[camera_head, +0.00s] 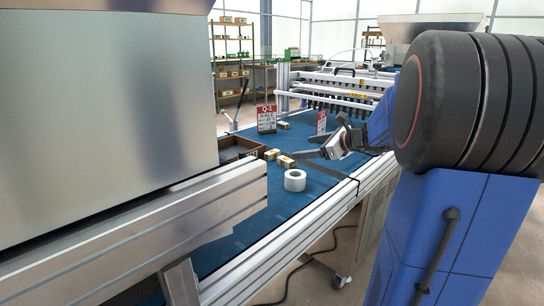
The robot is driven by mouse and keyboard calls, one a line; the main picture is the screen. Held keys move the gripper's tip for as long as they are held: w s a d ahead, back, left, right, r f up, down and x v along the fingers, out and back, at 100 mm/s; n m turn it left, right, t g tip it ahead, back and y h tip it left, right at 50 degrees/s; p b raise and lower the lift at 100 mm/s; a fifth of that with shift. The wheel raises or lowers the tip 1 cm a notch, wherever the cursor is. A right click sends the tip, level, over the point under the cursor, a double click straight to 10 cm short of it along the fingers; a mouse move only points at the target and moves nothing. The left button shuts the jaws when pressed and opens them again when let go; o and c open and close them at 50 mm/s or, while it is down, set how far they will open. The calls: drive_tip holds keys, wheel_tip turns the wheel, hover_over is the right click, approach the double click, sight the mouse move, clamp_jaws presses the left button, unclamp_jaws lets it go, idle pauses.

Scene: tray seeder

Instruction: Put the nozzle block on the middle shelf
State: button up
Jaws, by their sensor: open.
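My gripper (306,159) reaches in from the right over the blue belt, its dark fingers spread apart and pointing left. A small tan-and-white block (286,161) lies on the belt close to the fingertips; I cannot tell whether they touch. A similar block (271,154) lies just left of it, and another (284,125) lies farther back. I cannot tell from this view which of them, if any, is the nozzle block. A shelf rack (212,62) with several levels stands far back at the left, holding small items. Its middle levels are partly in view.
A white roll (295,180) stands on the blue belt (245,215) in front of the blocks. A brown tray (228,151) is at the left, partly hidden by a large metal housing (95,110). Red-and-white signs (266,118) stand behind. Metal rails edge the belt.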

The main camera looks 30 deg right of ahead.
drive_tip(key=m, duration=0.2)
drive_tip(key=shift+s+m, duration=0.2)
drive_tip(key=shift+m, duration=0.2)
drive_tip(key=shift+w, duration=0.1)
approach(274, 152)
drive_tip(key=x, duration=0.3)
drive_tip(key=shift+w+a+f, duration=0.1)
drive_tip(key=shift+a, duration=0.15)
drive_tip(key=shift+x, duration=2.85)
drive_tip(key=shift+d, duration=0.15)
drive_tip(key=c, duration=1.3)
wheel_tip(274, 152, up, 10)
